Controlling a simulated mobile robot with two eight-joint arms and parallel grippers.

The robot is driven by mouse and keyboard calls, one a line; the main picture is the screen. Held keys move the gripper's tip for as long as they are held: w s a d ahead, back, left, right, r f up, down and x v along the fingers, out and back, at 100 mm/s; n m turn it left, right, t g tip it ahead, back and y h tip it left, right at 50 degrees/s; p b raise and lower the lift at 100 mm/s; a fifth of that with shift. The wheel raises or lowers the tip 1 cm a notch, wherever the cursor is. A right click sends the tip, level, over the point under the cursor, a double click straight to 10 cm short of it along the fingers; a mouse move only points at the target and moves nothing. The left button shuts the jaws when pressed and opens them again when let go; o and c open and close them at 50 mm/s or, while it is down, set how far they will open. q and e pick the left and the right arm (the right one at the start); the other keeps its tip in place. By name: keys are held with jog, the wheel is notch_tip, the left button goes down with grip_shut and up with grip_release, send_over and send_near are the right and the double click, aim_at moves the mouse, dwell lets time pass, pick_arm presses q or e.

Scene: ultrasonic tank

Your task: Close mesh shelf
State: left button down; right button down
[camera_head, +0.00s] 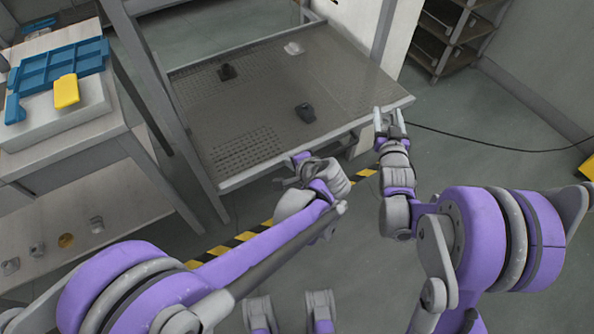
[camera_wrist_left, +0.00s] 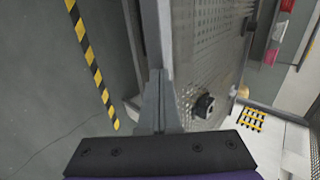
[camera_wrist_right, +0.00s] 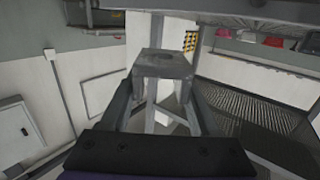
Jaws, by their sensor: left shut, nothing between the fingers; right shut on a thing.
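The mesh shelf (camera_head: 260,90) is a grey perforated tray, pulled out toward me from its frame, with its long front edge facing me. It also shows in the left wrist view (camera_wrist_left: 205,65). My left gripper (camera_head: 299,158) is shut and empty, close to the middle of that front edge; its closed fingers also show in the left wrist view (camera_wrist_left: 158,105). Whether they touch the edge, I cannot tell. My right gripper (camera_head: 388,116) is shut on the shelf's front edge near its right corner. In the right wrist view, its fingers sit around a grey end piece (camera_wrist_right: 163,65).
Two dark parts (camera_head: 227,72) (camera_head: 305,112) and a pale part (camera_head: 293,48) lie on the shelf. At left, a bench (camera_head: 60,145) carries a blue tray (camera_head: 60,72) and a yellow block (camera_head: 66,91). A cable (camera_head: 470,144) crosses the open floor at right. Striped tape (camera_head: 225,247) runs below the shelf.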

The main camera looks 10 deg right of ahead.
aim_at(252, 109)
pick_arm(q)
jog(key=w+a, duration=0.3)
jog(key=w, duration=0.4)
jog(key=w+a, duration=0.2)
jog(key=w, duration=0.5)
jog(key=w+a, duration=0.3)
jog(key=w, duration=0.4)
jog(key=shift+a, duration=0.35)
pick_arm(e)
jog(key=shift+r, duration=0.25)
pick_arm(q)
jog(key=shift+w, duration=0.15)
